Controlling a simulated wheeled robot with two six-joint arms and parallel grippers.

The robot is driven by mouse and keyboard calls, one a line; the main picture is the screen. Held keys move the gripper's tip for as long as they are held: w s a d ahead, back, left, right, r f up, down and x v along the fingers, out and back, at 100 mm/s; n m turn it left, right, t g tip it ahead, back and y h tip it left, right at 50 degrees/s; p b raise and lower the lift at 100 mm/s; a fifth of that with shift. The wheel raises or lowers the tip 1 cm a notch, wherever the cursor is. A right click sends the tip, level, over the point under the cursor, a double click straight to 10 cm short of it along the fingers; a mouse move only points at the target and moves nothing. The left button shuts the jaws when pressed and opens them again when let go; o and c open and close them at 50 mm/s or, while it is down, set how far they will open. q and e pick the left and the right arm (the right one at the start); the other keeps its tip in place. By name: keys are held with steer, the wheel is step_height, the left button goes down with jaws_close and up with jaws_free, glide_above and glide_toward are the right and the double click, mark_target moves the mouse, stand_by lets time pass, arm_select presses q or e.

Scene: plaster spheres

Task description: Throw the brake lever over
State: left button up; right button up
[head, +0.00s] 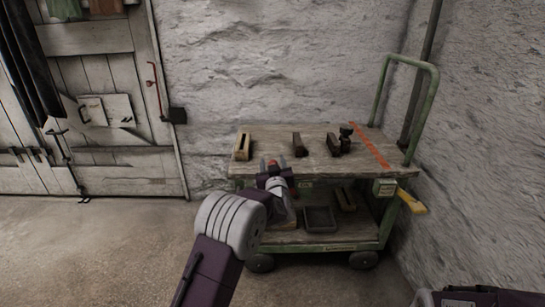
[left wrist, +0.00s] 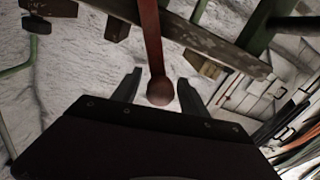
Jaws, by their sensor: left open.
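The brake lever (left wrist: 151,35) is a dull red bar ending in a round ball knob (left wrist: 159,92) in the left wrist view. The knob sits between the two spread fingers of my left gripper (left wrist: 158,88), with a gap visible on each side. In the head view my left gripper (head: 273,166) is at the front edge of the green-framed cart (head: 310,166), left of its middle. A bit of red shows between its fingers there; most of the lever is hidden by the gripper. My right gripper is out of view; only part of my right arm shows at the lower right.
Wooden blocks (head: 243,147) and dark pieces (head: 340,142) stand on the cart top. The lower shelf holds a dark tray (head: 320,219). A yellow piece (head: 411,202) sticks out at the cart's right. A plank door (head: 100,110) is at left. Floor left of the cart is clear.

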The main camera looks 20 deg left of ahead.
arm_select(q)
steer(key=shift+w+a+f, duration=0.1)
steer(key=shift+w+a, duration=0.1)
steer(key=shift+w, duration=0.4)
jaws_close()
stand_by(1.0)
